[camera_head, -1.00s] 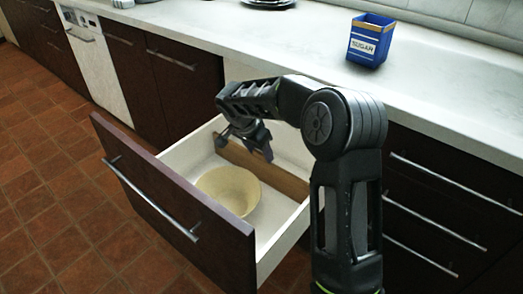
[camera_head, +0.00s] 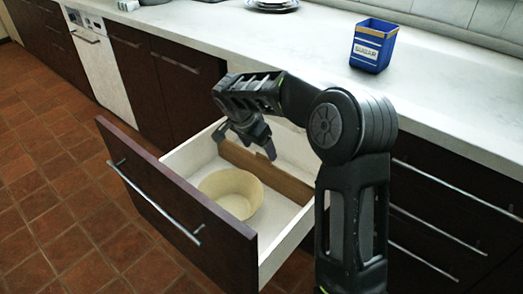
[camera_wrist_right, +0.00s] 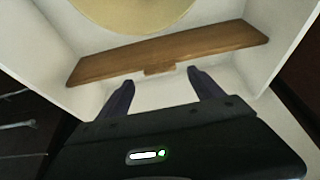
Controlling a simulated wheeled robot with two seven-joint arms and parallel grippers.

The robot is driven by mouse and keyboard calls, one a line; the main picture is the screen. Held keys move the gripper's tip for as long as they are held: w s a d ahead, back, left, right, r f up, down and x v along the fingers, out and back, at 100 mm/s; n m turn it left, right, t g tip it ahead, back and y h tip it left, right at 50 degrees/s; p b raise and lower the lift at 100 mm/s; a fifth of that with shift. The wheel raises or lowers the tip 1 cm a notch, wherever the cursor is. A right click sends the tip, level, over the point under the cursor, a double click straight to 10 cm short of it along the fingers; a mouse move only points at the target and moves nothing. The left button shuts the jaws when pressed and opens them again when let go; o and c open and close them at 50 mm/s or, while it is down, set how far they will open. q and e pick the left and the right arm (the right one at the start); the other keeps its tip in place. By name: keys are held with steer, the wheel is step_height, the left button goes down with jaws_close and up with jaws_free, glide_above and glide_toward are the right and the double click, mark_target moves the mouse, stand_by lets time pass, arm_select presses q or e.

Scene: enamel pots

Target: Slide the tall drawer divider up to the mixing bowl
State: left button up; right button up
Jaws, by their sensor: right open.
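The tall drawer divider (camera_head: 286,183) is a brown wooden board standing across the open drawer. In the right wrist view it spans the drawer (camera_wrist_right: 205,45), with a small wooden tab at its near lower middle. The mixing bowl (camera_head: 232,194) is pale yellow and sits in the drawer on the divider's front-panel side. The wrist view shows part of the bowl (camera_wrist_right: 130,14), with a narrow gap between it and the divider. My right gripper (camera_head: 245,145) is open and empty above the divider; its fingertips (camera_wrist_right: 160,78) point toward the tab from the side away from the bowl. My left gripper is out of view.
The drawer's white side wall (camera_head: 288,240) and dark front panel (camera_head: 180,205) enclose the bowl and divider. A blue sugar canister (camera_head: 373,46) stands on the white counter (camera_head: 440,90), and plates (camera_head: 272,4) lie at the back. Bare drawer floor shows around the bowl.

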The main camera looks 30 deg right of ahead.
steer(key=shift+v, duration=1.8)
steer(key=shift+p, duration=0.3)
